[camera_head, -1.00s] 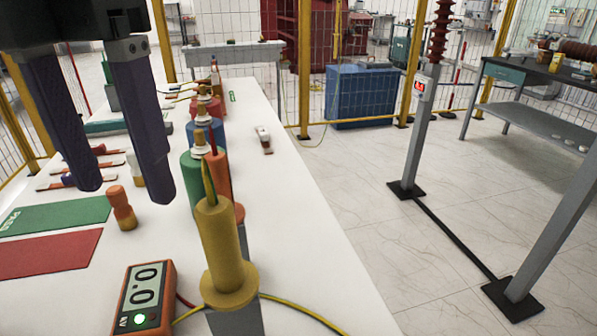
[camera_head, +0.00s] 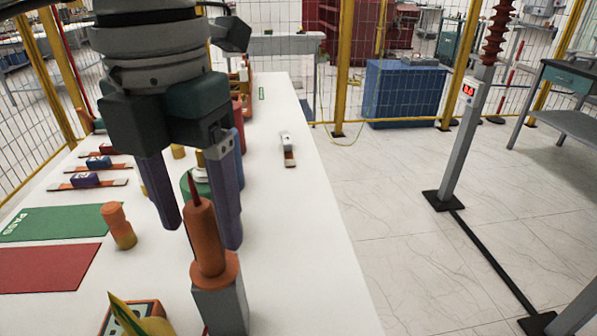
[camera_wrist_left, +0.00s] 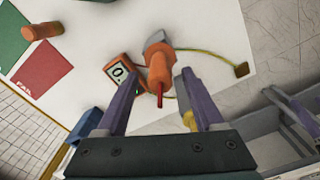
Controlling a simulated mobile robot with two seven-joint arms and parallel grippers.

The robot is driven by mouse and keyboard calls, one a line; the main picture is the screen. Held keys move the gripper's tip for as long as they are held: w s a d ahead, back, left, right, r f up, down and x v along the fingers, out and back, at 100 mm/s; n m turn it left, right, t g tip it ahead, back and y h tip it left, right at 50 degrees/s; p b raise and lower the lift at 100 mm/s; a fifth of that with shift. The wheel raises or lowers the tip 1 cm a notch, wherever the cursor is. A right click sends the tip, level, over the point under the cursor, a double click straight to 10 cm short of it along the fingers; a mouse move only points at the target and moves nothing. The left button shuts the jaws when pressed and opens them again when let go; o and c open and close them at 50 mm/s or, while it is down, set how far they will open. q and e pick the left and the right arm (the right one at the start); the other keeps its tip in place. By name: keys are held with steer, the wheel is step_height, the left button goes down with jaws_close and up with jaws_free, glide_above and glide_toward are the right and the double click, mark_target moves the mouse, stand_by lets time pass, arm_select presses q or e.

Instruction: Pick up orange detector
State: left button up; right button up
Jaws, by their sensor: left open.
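The orange detector (camera_head: 207,245) stands upright on a grey block (camera_head: 221,308), with a flange at its base and a thin red tip on top. It also shows in the left wrist view (camera_wrist_left: 158,70), between the finger lines with its red tip toward the camera. My left gripper (camera_head: 203,232) is open above the table, its fingers pointing down on both sides of the detector's upper part. I cannot tell whether either finger touches it. My right gripper is not in view.
A small orange and yellow cylinder (camera_head: 118,226) stands left of the detector. A meter (camera_wrist_left: 118,73) and a yellow cable (camera_wrist_left: 213,52) lie close by. Green (camera_head: 50,222) and red (camera_head: 45,268) mats lie left. The white table (camera_head: 300,260) is clear on the right.

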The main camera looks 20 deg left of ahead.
mark_target(206, 237)
arm_select(q)
step_height(206, 237, down, 3)
steer(key=shift+w+f, duration=0.15)
steer(key=shift+f, duration=0.05)
steer(key=shift+c, duration=0.2)
jaws_close()
stand_by(0.4)
